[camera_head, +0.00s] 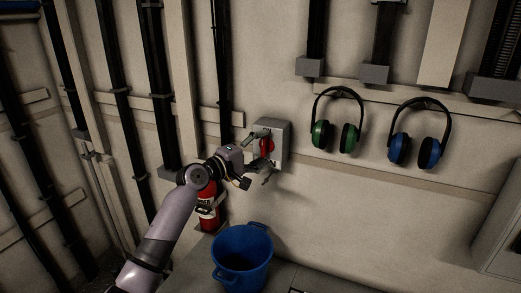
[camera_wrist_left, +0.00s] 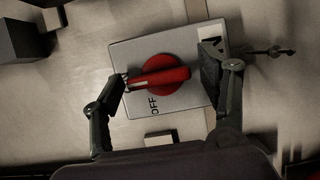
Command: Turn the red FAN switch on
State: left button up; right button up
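The red FAN switch (camera_head: 267,146) is a rotary knob on a grey box (camera_head: 281,136) fixed to the wall. In the left wrist view the red knob (camera_wrist_left: 160,76) has a raised handle lying nearly across the picture. Its white-marked end points left, near the OFF lettering; other lettering at the upper right is partly hidden. My left gripper (camera_head: 256,158) is in front of the box. In the left wrist view its fingers (camera_wrist_left: 165,88) are spread open on either side of the knob. The left fingertip is very close to the handle's end; I cannot tell whether it touches. My right gripper is not in view.
A red fire extinguisher (camera_head: 208,207) stands below my left arm. A blue bucket (camera_head: 242,262) is on the floor below the box. Green earmuffs (camera_head: 320,134) and blue earmuffs (camera_head: 399,148) hang to the right. Dark pipes run down the wall.

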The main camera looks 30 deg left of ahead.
pick_arm(q)
jog(key=shift+o, duration=0.2)
jog(key=v, duration=1.2)
dwell(0.4)
